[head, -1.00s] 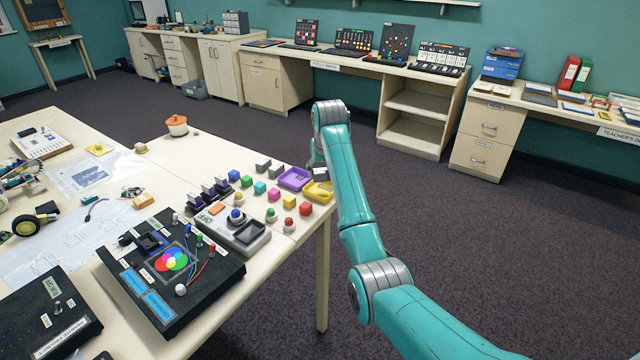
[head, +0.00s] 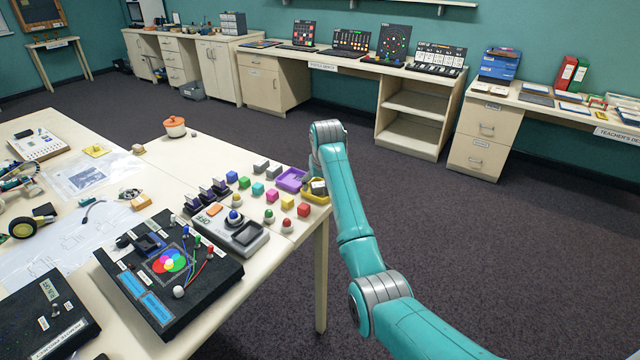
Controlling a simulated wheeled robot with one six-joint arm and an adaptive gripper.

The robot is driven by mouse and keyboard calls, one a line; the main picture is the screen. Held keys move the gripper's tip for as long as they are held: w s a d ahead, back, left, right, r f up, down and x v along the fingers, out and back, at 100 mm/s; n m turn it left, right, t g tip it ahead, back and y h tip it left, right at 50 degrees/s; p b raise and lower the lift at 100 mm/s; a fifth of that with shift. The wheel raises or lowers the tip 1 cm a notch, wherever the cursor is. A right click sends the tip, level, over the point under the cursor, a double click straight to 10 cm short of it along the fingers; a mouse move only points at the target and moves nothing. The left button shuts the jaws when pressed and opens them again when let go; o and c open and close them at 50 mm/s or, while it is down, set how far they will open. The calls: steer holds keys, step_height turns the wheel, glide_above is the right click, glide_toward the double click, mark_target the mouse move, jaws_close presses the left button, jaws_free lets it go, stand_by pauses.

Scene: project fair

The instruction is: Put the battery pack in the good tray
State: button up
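My gripper (head: 318,184) is at the yellow tray (head: 316,198), at the right end of the near table. My arm's wrist hides most of it. A small pale and dark shape shows at the fingers, but I cannot tell whether it is gripped or part of the gripper. A purple tray (head: 290,181) sits just left of the yellow one. No label that reads as good is legible on either tray. I cannot pick out the battery pack with certainty; an orange block (head: 214,209) lies by a grey unit with a recess, and two grey blocks (head: 268,168) lie left of the purple tray.
Several coloured cubes and balls stand left of the trays, close together. The grey unit (head: 250,247) and a black colour-wheel board (head: 202,280) lie nearer. An orange pot (head: 175,126) stands at the table's back edge. Open floor lies to the right.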

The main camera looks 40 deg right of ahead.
steer(key=shift+r, duration=0.1)
steer(key=v, duration=1.2)
steer(key=shift+r, duration=0.1)
stand_by(0.3)
